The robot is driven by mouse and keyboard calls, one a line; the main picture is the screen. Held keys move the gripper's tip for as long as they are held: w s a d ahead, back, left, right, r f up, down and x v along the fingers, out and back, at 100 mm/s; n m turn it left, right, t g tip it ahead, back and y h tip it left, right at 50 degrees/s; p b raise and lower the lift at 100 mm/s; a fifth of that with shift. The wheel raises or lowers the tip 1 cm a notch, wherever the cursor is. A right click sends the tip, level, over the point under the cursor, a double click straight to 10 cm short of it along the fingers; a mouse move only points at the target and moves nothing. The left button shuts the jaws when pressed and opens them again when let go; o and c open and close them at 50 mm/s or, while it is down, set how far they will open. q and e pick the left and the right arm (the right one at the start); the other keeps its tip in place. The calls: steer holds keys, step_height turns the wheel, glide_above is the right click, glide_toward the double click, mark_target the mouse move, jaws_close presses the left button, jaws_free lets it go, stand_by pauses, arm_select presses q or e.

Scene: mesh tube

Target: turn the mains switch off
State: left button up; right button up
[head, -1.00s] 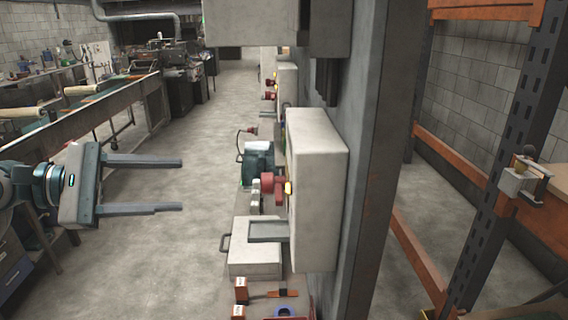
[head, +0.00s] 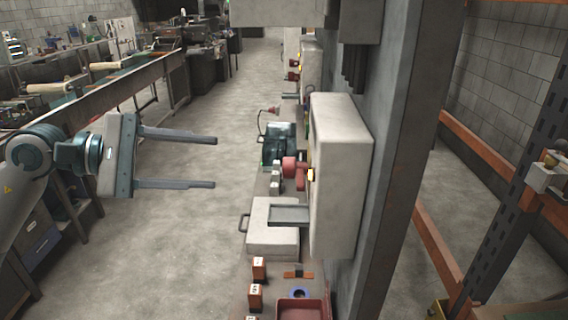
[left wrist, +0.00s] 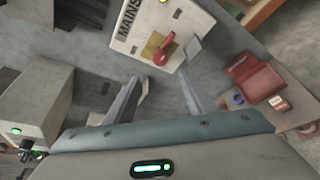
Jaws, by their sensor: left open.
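The mains switch is a red handle (head: 293,167) on a yellow plate (head: 311,175). It sits on the left-facing front of a pale grey box (head: 342,150) on the wall. In the left wrist view the red handle (left wrist: 163,51) shows more clearly, slanting on the plate, beside the word MAINS. My left gripper (head: 214,162) is open and empty. It is left of the handle at about its height, apart from it, fingers pointing toward the box. In the left wrist view its fingers (left wrist: 161,84) point toward the switch. My right gripper is out of view.
A grey ledge (head: 289,214) juts out below the handle. Below are a pale case (head: 272,230), a teal machine (head: 279,145), small orange-and-white blocks (head: 256,296) and a red bin (head: 303,308). A conveyor (head: 100,110) stands at left. The floor between is clear.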

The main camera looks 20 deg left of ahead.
mark_target(284, 167)
arm_select(q)
steer(key=shift+p+x, duration=4.1)
steer(key=shift+x, duration=3.7)
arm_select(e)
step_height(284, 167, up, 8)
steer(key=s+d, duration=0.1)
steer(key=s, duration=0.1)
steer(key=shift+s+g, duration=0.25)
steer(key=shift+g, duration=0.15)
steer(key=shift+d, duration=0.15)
arm_select(q)
steer(key=c, duration=1.1)
steer(key=shift+o, duration=0.2)
